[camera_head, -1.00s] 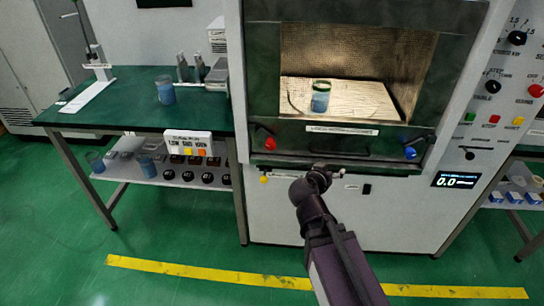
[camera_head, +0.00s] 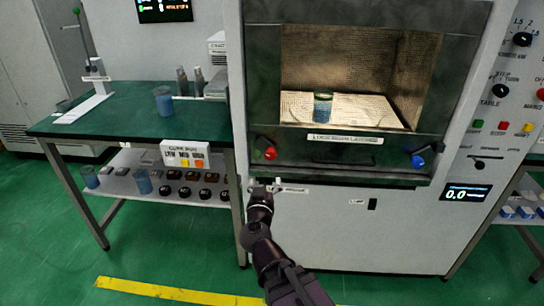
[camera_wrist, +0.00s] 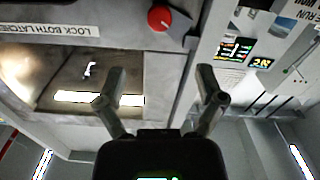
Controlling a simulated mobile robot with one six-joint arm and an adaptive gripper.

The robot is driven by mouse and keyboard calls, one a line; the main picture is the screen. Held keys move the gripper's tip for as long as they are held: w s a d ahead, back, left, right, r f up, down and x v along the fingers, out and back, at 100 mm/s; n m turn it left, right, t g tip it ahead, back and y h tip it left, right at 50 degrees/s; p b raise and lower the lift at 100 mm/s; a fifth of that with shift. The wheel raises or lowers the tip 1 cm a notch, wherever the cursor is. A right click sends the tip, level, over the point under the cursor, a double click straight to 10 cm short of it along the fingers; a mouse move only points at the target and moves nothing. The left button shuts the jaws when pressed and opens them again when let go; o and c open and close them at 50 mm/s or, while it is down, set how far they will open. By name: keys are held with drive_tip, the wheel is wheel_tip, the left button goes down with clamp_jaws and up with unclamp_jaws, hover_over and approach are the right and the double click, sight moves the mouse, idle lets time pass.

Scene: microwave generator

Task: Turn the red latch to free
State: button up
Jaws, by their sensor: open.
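The red latch (camera_head: 270,153) is at the lower left corner of the microwave door, with a dark part beside its red knob. In the wrist view its round red knob (camera_wrist: 159,17) is at the top middle, beyond the fingertips. My gripper (camera_head: 272,185) is just below the red latch in the head view, apart from it. In the wrist view my gripper (camera_wrist: 160,82) has its two fingers spread with nothing between them. A blue latch (camera_head: 418,160) is at the door's lower right corner.
A label about locking both latches (camera_head: 345,139) is on the door's lower frame. A beaker of blue liquid (camera_head: 323,106) stands inside behind the window. A green bench (camera_head: 130,118) is to the left.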

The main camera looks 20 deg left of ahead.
sight(271, 156)
drive_tip(key=shift+w, duration=0.1)
drive_tip(key=shift+x, duration=6.85)
drive_tip(key=shift+d, duration=0.1)
drive_tip(key=c, duration=1.2)
drive_tip(key=shift+o, duration=0.2)
drive_tip(key=shift+d, duration=0.1)
